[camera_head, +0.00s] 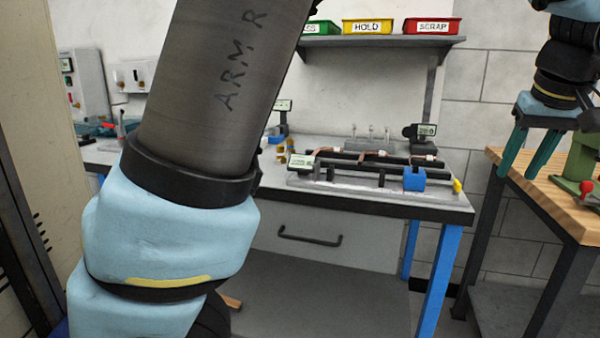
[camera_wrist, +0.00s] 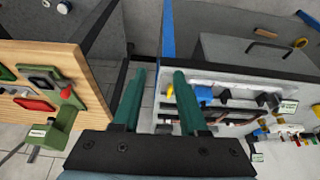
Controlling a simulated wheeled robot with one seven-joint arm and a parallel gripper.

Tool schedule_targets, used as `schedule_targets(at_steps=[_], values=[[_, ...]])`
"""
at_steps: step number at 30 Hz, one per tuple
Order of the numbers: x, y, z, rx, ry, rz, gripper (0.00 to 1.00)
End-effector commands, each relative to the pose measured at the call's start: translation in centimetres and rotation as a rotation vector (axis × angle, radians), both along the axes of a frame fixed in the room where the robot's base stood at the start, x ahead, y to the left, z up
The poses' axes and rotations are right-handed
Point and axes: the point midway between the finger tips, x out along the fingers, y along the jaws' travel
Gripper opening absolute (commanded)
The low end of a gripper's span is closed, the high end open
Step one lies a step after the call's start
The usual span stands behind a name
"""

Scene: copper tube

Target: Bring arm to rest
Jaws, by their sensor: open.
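My gripper (camera_head: 532,151) is at the upper right in the head view, with two green fingers pointing down, apart and empty. It hangs in front of the wooden-topped table on the right.
Green, yellow and red bins (camera_head: 430,26) sit on a shelf.

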Motion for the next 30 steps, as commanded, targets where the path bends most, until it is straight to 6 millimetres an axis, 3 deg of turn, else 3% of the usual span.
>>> schedule_targets(at_steps=[8, 17, 20, 24, 30], values=[[3.3, 3.1, -1.1, 0.022, 0.024, 0.017, 0.42], [8.5, 10.1, -3.2, 0.055, 0.075, 0.047, 0.42], [10.6, 14.0, -4.2, 0.063, 0.099, 0.065, 0.42], [13.0, 21.5, -6.0, 0.072, 0.144, 0.099, 0.42], [13.4, 32.1, -8.4, 0.067, 0.195, 0.153, 0.42]])
